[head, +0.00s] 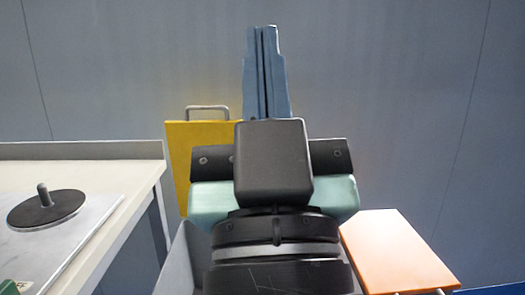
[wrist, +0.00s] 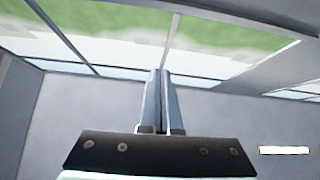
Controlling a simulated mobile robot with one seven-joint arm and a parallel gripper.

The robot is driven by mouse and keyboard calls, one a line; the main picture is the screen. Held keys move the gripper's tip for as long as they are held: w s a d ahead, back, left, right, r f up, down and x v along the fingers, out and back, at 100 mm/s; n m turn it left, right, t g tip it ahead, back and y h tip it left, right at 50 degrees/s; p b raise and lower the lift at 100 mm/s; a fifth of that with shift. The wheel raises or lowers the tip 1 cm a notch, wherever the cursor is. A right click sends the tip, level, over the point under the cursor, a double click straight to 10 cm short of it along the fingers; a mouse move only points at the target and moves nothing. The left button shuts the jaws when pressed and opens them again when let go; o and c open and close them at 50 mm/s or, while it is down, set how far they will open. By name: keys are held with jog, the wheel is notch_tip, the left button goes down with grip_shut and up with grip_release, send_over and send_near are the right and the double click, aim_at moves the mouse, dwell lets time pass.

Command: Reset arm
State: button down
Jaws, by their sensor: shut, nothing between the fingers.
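My gripper (head: 264,36) points straight up in the head view, in front of a plain grey wall. Its two blue-grey fingers are shut against each other with nothing between them. The wrist view also shows the closed fingers of my gripper (wrist: 160,75), pointing toward windows. My arm's wrist fills the middle of the head view and hides what lies behind it.
A pale table (head: 85,150) stands at the left, with a metal plate carrying a black disc and upright peg (head: 46,206). A yellow panel with a handle (head: 186,140) stands behind my arm. An orange panel (head: 395,250) is at the lower right. Windows (wrist: 120,50) show in the wrist view.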

notch_tip(320, 180, up, 44)
jog(key=s+m+t+h+p, duration=0.1)
jog(key=s+p, duration=0.1)
jog(key=p, duration=3.6)
jog(key=shift+m+h, duration=0.3)
jog(key=shift+h, duration=0.1)
jog(key=c, duration=1.5)
grip_release()
jog(key=shift+s+a+f, duration=0.1)
jog(key=shift+c, duration=0.2)
